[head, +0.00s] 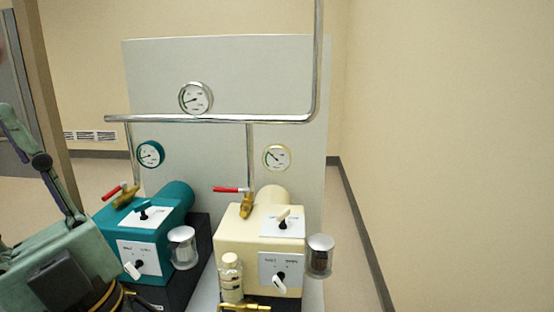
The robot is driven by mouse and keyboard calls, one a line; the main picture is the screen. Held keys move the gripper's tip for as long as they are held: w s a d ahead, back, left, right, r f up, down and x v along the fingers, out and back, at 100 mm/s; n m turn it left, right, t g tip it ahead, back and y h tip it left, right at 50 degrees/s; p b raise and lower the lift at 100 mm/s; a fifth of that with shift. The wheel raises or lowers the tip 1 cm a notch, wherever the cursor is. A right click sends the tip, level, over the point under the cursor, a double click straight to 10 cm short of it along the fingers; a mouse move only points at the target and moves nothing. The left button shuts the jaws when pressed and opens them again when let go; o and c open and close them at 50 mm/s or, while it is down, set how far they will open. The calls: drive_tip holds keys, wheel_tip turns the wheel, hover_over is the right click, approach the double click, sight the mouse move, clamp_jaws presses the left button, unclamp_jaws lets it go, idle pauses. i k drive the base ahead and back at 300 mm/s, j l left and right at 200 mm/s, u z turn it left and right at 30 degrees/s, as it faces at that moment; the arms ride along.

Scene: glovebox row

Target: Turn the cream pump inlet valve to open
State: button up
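The cream pump (238,238) stands at the lower middle of the head view. A brass valve (247,207) with a red lever (230,189) sits on the pipe above it. The lever lies about level, crosswise to the upright pipe, and points left. My gripper (42,165) is at the left edge, apart from the cream pump. Only part of it shows, so its opening is unclear.
A teal pump (177,197) with its own red lever (112,192) stands between my gripper and the cream pump. A metal cup (320,256) sits at the cream pump's right, and a clear bottle (230,278) at its front left. A horizontal pipe (220,118) runs above both.

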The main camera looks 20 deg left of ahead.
sight(231, 190)
drive_tip(key=u, duration=0.85)
